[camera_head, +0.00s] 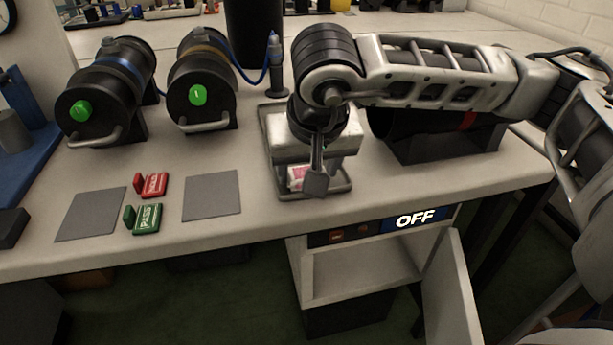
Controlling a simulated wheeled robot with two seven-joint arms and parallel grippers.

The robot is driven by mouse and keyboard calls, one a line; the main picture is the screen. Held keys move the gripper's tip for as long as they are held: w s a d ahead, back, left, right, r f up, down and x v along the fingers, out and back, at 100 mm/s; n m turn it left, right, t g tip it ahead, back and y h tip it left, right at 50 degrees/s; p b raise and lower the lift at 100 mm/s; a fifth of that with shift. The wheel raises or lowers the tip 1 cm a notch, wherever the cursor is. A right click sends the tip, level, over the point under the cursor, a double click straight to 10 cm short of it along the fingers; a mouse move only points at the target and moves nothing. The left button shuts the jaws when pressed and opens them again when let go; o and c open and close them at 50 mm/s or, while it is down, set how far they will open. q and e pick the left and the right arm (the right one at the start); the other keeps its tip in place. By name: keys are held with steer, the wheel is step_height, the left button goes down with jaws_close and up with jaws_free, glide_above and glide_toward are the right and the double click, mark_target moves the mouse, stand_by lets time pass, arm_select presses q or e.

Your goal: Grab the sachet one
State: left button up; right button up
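A small pink-and-white packet (298,173), which looks like the sachet, lies in a metal tray or stand (277,112) at the middle of the bench. My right arm comes in from the right, and its gripper (316,183) points down into the front of this stand. A grey finger is in front of the packet's right side and hides part of it. I cannot tell whether the fingers touch the packet or how far apart they are. My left gripper is not in view.
Two black cylinders (110,95) (203,92) with green discs and handles stand at left; another dark cylinder (395,125) is partly behind my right arm. Grey pads (91,214) (212,195), a red tag (151,185) and a green PASS tag (146,218) lie in front. An open cabinet (340,285) below reads OFF.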

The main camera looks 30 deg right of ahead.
steer(key=shift+w+f, duration=0.1)
steer(key=shift+f, duration=0.1)
steer(key=c, duration=0.6)
steer(key=shift+r, duration=0.2)
